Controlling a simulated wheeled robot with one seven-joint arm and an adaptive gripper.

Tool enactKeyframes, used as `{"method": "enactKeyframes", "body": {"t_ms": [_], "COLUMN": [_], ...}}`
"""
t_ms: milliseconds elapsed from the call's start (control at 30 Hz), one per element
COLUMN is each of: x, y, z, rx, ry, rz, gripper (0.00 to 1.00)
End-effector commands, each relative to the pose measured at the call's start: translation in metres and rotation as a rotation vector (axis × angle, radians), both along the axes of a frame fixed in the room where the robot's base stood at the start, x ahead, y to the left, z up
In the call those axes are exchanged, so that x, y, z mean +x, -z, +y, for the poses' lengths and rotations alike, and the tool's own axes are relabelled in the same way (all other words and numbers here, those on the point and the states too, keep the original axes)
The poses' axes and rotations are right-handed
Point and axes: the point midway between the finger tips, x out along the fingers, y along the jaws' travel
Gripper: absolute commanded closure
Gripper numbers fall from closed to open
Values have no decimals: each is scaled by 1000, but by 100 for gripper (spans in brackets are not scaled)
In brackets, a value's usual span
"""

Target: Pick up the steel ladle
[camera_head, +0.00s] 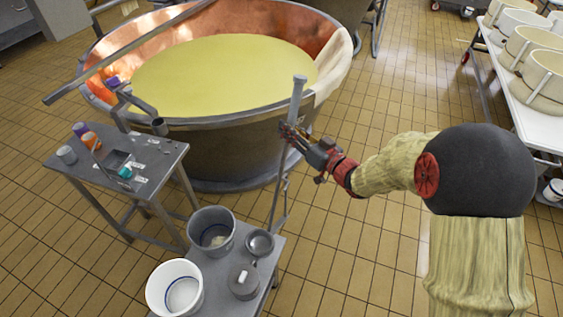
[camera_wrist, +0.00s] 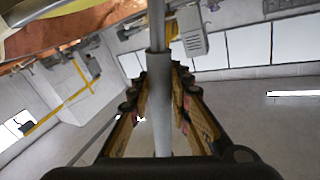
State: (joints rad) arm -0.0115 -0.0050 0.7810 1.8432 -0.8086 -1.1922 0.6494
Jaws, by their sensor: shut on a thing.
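The steel ladle (camera_head: 297,98) is upright and slightly tilted, with a thick grey grip at the top and a thin shaft running down. Its shaft leads down toward a round steel bowl (camera_head: 259,243) over the small grey table; I cannot tell whether the bowl touches the table. My gripper (camera_head: 291,136) is shut on the upper part of the handle, beside the copper vat. In the wrist view, the grey handle (camera_wrist: 159,100) passes between both fingers of my gripper (camera_wrist: 160,85), which cover its sides.
The copper vat (camera_head: 240,133) with yellow contents stands just behind my gripper. The small table (camera_head: 218,278) bears a grey bucket (camera_head: 211,230), a white bucket (camera_head: 174,288) and a grey lidded item (camera_head: 243,281). A side table (camera_head: 160,165) is at left.

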Motion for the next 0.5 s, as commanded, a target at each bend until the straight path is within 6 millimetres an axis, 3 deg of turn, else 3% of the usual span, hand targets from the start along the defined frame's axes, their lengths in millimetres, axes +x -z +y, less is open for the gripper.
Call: {"method": "enactKeyframes", "body": {"t_ms": [267, 500], "x": [0, 1], "y": [-3, -41], "z": [0, 0], "rx": [1, 1], "ry": [1, 0], "rz": [-2, -6], "gripper": [100, 100]}}
